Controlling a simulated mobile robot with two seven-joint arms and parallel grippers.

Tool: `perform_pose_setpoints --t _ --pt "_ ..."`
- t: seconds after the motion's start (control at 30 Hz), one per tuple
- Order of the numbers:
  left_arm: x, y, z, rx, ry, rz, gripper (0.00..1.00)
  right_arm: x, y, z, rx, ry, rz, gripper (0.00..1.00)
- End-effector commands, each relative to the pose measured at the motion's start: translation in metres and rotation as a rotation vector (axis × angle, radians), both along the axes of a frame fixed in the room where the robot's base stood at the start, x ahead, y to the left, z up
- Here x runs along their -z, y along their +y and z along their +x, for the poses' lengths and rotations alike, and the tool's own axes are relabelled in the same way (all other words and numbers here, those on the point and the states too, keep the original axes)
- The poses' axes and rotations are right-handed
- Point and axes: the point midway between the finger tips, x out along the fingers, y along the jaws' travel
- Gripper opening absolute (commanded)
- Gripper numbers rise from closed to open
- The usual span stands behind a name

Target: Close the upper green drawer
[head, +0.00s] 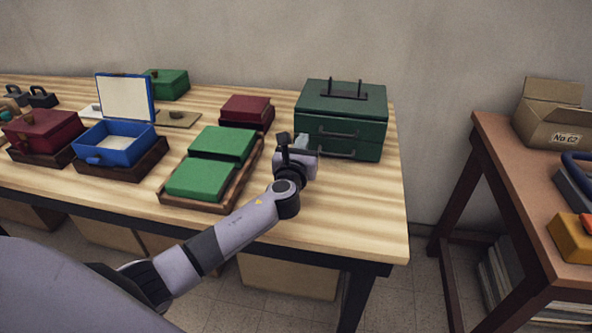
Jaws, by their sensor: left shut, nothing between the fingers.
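A dark green two-drawer cabinet (352,104) stands at the right end of the table, with a raised handle on its top. Its upper drawer (365,130) has a dark bar handle and looks about flush with the front; a small gap cannot be ruled out. The lower drawer (368,151) is below it and also looks shut. My left gripper (291,140) is shut and empty, just in front of the cabinet's left side. It hides the cabinet's lower left corner; contact cannot be told. My right gripper is not in view.
A wooden tray (205,207) with two green blocks lies left of my left arm. A dark red box (246,111) is behind it. An open blue box (118,146) and a red case (43,131) stand farther left. The table's front right is clear.

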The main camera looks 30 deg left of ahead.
Motion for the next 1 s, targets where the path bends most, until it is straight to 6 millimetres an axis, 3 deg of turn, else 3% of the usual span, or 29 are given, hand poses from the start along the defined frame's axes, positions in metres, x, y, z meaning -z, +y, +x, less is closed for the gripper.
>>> perform_pose_setpoints --t 0.3,0.5,1.0 --pt "0.001 -0.016 -0.053 0.003 0.003 -0.001 0.00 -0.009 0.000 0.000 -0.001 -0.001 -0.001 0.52" --pt "0.001 -0.023 -0.077 0.003 0.003 -0.001 0.00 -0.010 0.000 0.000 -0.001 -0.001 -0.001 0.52" --pt "0.001 -0.026 -0.088 0.002 0.002 -0.001 0.00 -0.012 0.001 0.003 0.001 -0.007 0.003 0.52"
